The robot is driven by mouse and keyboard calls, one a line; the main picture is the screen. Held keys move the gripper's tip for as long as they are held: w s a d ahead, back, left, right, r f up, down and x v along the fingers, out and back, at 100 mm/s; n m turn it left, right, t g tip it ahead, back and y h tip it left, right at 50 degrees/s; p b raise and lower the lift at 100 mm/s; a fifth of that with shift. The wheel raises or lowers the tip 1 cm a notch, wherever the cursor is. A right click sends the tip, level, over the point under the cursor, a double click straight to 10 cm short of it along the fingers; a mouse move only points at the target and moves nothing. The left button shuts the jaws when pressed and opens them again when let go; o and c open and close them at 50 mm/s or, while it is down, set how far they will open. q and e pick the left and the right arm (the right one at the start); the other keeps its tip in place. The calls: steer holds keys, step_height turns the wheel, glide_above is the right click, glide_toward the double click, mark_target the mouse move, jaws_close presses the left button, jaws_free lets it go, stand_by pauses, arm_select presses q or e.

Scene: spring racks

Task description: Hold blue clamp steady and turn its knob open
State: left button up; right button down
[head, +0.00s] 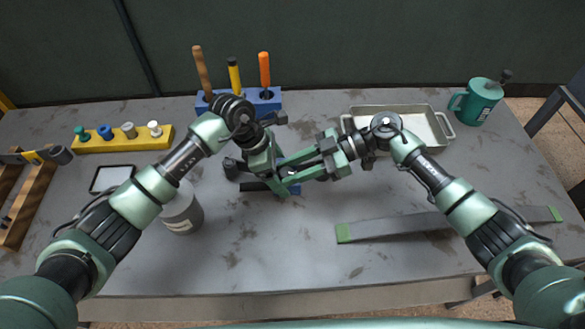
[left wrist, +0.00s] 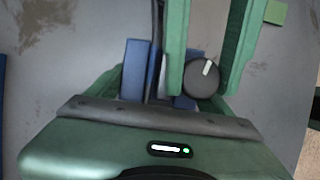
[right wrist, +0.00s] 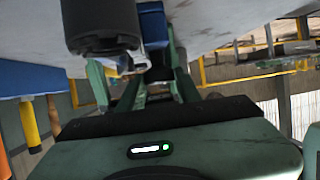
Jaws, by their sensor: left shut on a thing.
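The blue clamp (left wrist: 135,70) lies on the table under my arms, mostly hidden in the head view, where a blue edge (head: 256,187) shows. My left gripper (head: 283,186) points down and is shut on the clamp. The clamp's round black knob (left wrist: 202,77) carries a white mark in the left wrist view. My right gripper (left wrist: 208,60) comes in from the right, its green fingers apart on either side of the knob. I cannot tell whether they touch it. In the right wrist view a dark cylinder, apparently the knob (right wrist: 100,28), is close by and partly covers one finger.
A blue rack (head: 273,100) with upright tools stands behind my grippers. A yellow rack (head: 105,144) and a grey can (head: 182,212) are left. A metal tray (head: 435,128), a teal mug (head: 480,104) and a long grey strip (head: 390,228) are right. The front middle is clear.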

arm_select(q)
steer(key=shift+d+r, duration=0.1)
arm_select(e)
steer(key=shift+w+n+g+h, duration=0.15)
steer(key=shift+n+g+h, duration=0.05)
steer(key=shift+n+g, duration=0.6)
steer(key=shift+w+n+g+h, duration=0.1)
steer(key=shift+n+g+h, duration=0.1)
steer(key=shift+n+g, duration=0.6)
steer(key=c, duration=1)
jaws_free()
steer(key=shift+o, duration=0.2)
steer(key=v, duration=1.2)
steer(key=shift+w, duration=0.15)
arm_select(q)
steer(key=o, duration=2)
steer(key=shift+c, duration=0.2)
arm_select(e)
steer(key=shift+f, duration=0.1)
